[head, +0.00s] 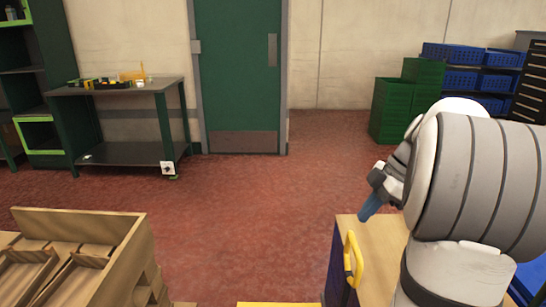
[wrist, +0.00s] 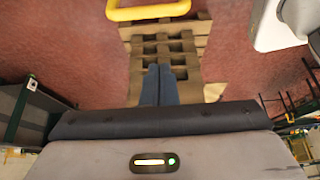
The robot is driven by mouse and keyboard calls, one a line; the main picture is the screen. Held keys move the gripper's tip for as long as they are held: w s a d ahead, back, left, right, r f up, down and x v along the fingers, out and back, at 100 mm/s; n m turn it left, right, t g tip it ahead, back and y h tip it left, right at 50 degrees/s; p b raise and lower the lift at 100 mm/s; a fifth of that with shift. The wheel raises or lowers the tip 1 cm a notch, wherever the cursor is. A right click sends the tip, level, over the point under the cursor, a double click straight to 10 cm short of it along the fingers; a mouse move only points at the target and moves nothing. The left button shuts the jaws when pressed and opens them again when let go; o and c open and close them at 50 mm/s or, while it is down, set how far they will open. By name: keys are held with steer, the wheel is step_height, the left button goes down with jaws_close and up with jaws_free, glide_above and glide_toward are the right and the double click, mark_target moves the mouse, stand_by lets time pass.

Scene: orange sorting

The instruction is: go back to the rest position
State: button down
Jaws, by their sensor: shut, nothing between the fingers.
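My gripper (head: 367,212) shows in the head view at the right, its blue fingers pointing down and to the left. It hangs near the left edge of a wooden-topped cart (head: 378,265), in front of my white and grey arm. In the wrist view my gripper (wrist: 159,70) has its two blue fingers pressed together with nothing between them. No orange shows in either view.
A yellow handle (head: 353,258) stands at the cart's left side. A wooden crate with compartments (head: 135,250) is at the lower left. A workbench (head: 120,88), a green door (head: 238,70) and green crates (head: 388,110) stand behind. Red floor between is clear.

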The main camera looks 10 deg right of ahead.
steer(key=s+a+r+m+h+p, duration=0.2)
steer(key=s+a+r+m+p, duration=0.2)
steer(key=a, duration=0.6)
steer(key=s+a+r+m+t+h+p, duration=0.1)
steer(key=s+a+r+m+h+p, duration=0.2)
steer(key=s+a+r+m+p, duration=0.2)
steer(key=s+a+m+p, duration=0.3)
steer(key=a+m+p, duration=0.1)
steer(key=m+p, duration=0.2)
steer(key=shift+s+a+p, duration=0.25)
steer(key=shift+a+p, duration=0.15)
steer(key=shift+p, duration=0.3)
steer(key=shift+d+r, duration=0.1)
